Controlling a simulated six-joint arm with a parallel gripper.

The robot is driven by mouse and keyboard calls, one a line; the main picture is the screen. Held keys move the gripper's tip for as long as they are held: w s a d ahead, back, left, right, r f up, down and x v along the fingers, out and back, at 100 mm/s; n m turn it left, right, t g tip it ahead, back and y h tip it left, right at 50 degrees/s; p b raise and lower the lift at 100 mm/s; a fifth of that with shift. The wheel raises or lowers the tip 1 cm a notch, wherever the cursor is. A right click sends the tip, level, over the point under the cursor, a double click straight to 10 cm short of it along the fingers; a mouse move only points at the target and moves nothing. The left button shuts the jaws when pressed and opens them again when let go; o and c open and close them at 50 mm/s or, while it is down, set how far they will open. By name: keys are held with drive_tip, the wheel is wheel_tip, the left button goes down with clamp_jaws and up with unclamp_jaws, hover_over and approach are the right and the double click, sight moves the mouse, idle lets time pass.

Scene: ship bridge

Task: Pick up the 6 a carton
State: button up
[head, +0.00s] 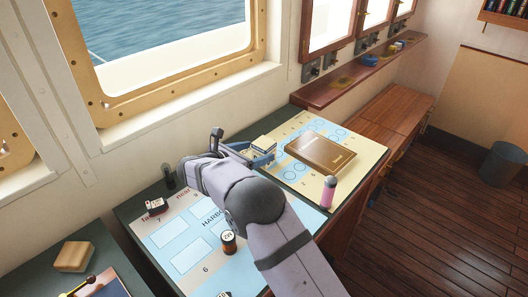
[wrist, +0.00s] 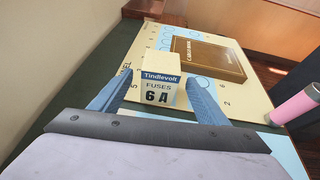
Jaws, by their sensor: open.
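The 6 A carton is a small cream and blue box marked "Tindlevolt FUSES 6 A". In the wrist view the carton (wrist: 160,88) stands between the two blue fingers of my gripper (wrist: 155,98), its labelled face toward the camera. The fingers are open, one on each side of it; I cannot tell whether either touches it. In the head view the carton (head: 264,142) shows just beyond my gripper (head: 258,157), partly hidden by it. It stands on the chart-covered desk top.
A brown book (head: 320,154) lies just right of the carton. A pink bottle (head: 328,190) stands at the desk's front edge. A dark jar with an orange label (head: 228,242) and a small red-black object (head: 156,206) stand on the nearer chart. The window wall runs behind the desk.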

drive_tip(key=shift+w+d+f+p, duration=0.1)
drive_tip(key=shift+w+d+p, duration=0.15)
drive_tip(key=shift+d+p, duration=0.1)
drive_tip(key=shift+p+x, duration=0.8)
drive_tip(key=shift+x, duration=1.35)
drive_tip(key=shift+a, duration=0.1)
drive_tip(key=shift+c, duration=0.6)
drive_tip(key=c, duration=1.3)
drive_tip(key=shift+o, duration=0.2)
drive_tip(key=shift+w, duration=0.1)
wheel_tip(320, 180, up, 10)
drive_tip(key=shift+r+b, duration=0.1)
drive_tip(key=shift+b, duration=0.9)
